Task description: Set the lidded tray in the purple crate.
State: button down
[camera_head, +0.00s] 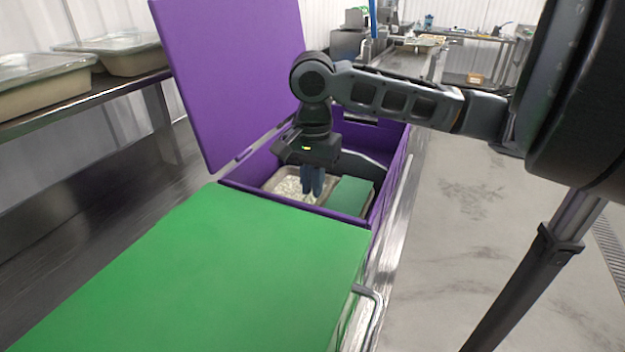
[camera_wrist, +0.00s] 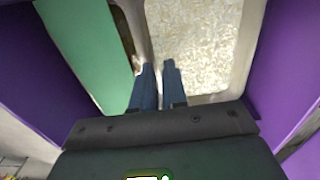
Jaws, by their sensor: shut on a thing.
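The purple crate (camera_head: 393,172) stands open at the centre of the head view, its flat lid raised at the left. The tray (camera_head: 270,185), pale-rimmed with white rice showing in it, is inside the crate's left part. Its rim and rice also fill the upper middle of the wrist view (camera_wrist: 240,55); I cannot clearly make out a clear lid. My gripper (camera_head: 313,192) points down into the crate, its blue fingers (camera_wrist: 159,78) closed on the tray's side rim next to the green piece. Whether the tray's underside touches the crate floor is hidden.
A flat green piece (camera_head: 349,195) lies in the crate's right part, beside the tray. A large green board (camera_head: 200,265) is in front of the crate. Filled trays (camera_head: 40,85) stand on a metal shelf at the left. Open floor is at the right.

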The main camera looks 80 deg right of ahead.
jog(key=c, duration=0.6)
grip_release()
jog(key=shift+r, duration=0.1)
jog(key=shift+r+p, duration=3.65)
jog(key=shift+r, duration=0.3)
jog(key=shift+s+f, duration=0.1)
jog(key=shift+s, duration=0.05)
